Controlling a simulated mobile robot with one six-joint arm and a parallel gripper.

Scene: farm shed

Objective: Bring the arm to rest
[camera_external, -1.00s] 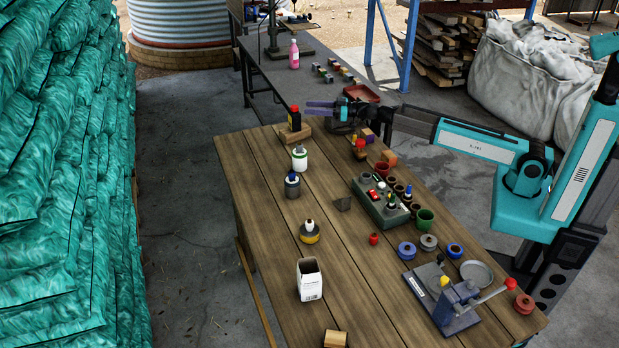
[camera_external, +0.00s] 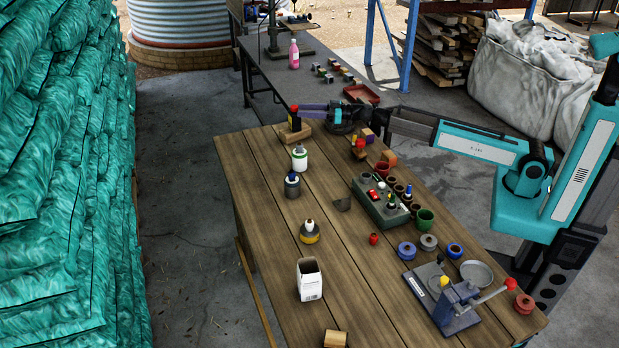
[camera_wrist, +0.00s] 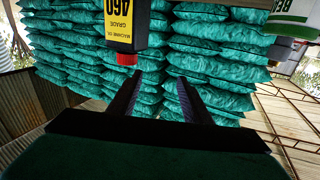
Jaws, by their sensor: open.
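My gripper (camera_external: 311,107) is at the far end of the wooden table (camera_external: 262,205), reached out to the left from my arm. The same bottle (camera_wrist: 127,20), with a yellow label, appears upside down beyond the fingertips. I cannot tell whether the fingers touch it.
A grey caddy (camera_external: 382,212) and several pots fill the right side. Behind is a dark bench (camera_external: 290,78) with a pink bottle (camera_external: 294,54).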

